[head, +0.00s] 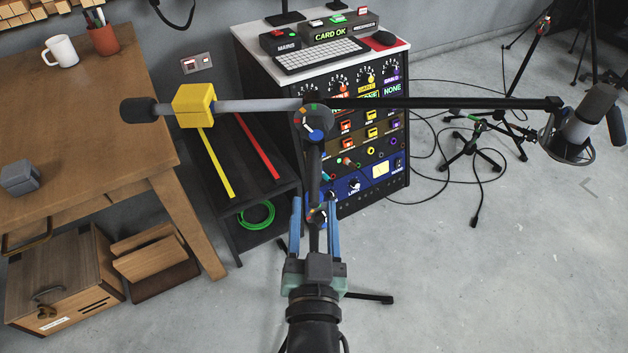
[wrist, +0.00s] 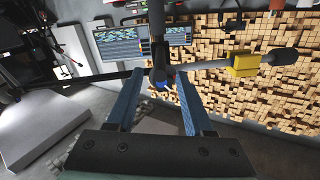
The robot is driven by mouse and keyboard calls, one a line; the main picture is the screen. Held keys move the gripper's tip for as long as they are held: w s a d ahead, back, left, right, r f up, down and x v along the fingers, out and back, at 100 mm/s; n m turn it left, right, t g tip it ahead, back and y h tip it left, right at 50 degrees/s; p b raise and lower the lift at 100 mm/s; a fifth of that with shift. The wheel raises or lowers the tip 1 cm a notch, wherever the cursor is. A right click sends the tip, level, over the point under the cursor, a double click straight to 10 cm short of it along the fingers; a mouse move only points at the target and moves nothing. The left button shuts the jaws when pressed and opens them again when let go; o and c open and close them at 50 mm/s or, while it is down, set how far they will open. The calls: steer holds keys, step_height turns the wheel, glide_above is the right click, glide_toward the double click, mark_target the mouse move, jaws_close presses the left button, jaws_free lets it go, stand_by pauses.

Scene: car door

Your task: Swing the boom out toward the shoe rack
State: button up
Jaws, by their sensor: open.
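The boom (head: 430,103) is a dark horizontal tube on an upright stand (head: 314,175). A microphone (head: 588,118) hangs at its right end. A grey rear tube (head: 250,106) with a yellow block (head: 194,106) reaches left over the desk edge. A round clamp (head: 313,118) joins boom and stand. My gripper (head: 315,206) is open, its blue fingers on either side of the stand below the clamp in the head view. In the wrist view, the clamp shows between the fingertips (wrist: 158,78); contact cannot be told. I cannot surely identify a shoe rack.
A wooden desk (head: 120,110) with a mug and pen cup stands left. A low black shelf (head: 240,170) holds yellow and red bars. An equipment rack (head: 365,130) stands close behind the stand. Cables and tripods lie right; the floor (head: 480,280) at front right is clear.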

mark_target(314, 182)
steer(key=shift+w, duration=2.95)
jaws_close()
